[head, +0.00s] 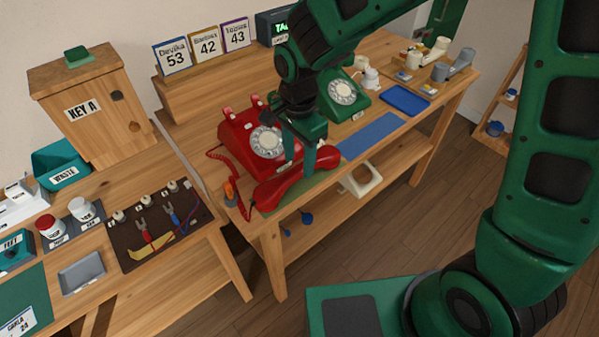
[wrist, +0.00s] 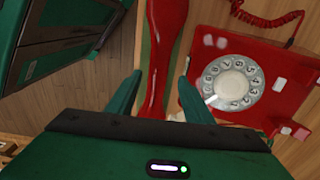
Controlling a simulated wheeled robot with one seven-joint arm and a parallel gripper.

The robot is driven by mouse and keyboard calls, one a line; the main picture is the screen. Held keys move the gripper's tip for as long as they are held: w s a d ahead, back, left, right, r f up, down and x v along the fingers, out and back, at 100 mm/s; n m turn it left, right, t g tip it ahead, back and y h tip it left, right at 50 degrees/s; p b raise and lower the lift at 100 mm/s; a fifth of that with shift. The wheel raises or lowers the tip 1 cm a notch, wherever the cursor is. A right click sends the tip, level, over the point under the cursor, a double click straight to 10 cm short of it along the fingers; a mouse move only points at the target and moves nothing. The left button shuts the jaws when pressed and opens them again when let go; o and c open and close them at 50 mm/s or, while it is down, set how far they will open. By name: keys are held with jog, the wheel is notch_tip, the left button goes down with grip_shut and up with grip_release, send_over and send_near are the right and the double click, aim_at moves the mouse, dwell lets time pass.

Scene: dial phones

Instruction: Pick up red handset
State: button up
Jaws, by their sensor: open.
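The red handset (head: 275,190) lies along the front edge of the table on a green mat (head: 325,177), apart from the red dial phone (head: 240,140). My gripper (head: 306,163) is over the handset, pointing down, and covers part of it in the head view. In the wrist view the open fingers (wrist: 159,82) show one on each side of the handset's narrow middle (wrist: 158,55). I see no clear contact, and I cannot tell how far the fingertips reach down beside it. The phone's dial (wrist: 233,82) is right of the fingers.
A green phone (head: 345,92) stands behind my gripper. A blue mat (head: 370,136) and blue tray (head: 404,101) lie to the right. The red coiled cord (head: 213,156) hangs at the phone's left.

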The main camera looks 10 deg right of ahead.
aim_at(300, 168)
jog(key=shift+s+d+f, duration=0.1)
jog(key=shift+s+f, duration=0.05)
jog(key=shift+f, duration=1.65)
grip_shut()
